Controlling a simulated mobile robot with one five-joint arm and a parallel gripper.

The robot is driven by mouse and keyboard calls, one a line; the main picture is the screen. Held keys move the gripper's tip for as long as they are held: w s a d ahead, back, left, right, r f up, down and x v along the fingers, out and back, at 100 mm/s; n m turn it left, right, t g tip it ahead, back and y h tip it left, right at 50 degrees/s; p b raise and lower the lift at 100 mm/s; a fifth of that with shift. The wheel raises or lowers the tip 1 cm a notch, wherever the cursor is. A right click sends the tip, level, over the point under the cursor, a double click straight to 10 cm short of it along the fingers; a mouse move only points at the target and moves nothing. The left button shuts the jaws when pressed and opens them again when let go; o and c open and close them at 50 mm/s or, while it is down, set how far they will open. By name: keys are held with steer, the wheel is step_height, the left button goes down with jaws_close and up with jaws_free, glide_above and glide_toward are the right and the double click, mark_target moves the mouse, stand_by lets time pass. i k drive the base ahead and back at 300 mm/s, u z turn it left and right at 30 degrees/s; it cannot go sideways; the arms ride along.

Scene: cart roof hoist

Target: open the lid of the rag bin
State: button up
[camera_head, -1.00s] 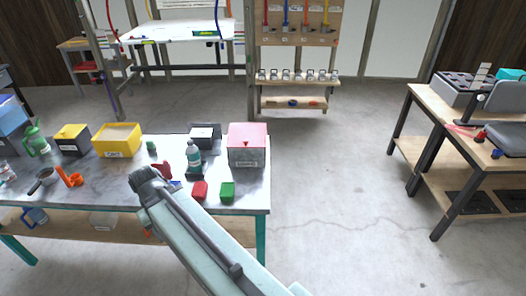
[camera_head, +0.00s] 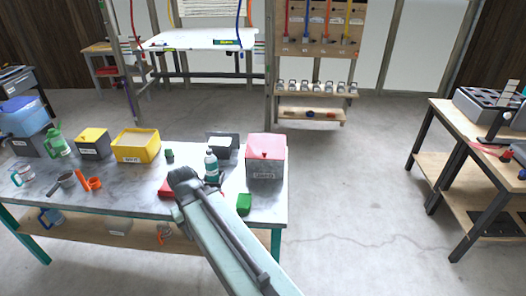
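A grey box with a pink-red lid and a small red knob (camera_head: 265,157) stands at the right end of the workbench; it may be the rag bin, but its label is too small to read. Its lid looks shut. A black box with a yellow lid (camera_head: 93,144) and a dark lidded box (camera_head: 222,145) also stand on the bench. My gripper (camera_head: 184,177) is over the middle of the bench, left of the red-lidded box and apart from it. Its fingers cannot be made out, so its opening cannot be told.
A bottle (camera_head: 211,165) stands between my gripper and the red-lidded box. A green block (camera_head: 244,204) lies in front of that box. A yellow bin (camera_head: 137,147) is further left. The floor right of the bench is clear up to another table (camera_head: 450,120).

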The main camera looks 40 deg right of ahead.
mark_target(259, 146)
steer(key=i, duration=0.9)
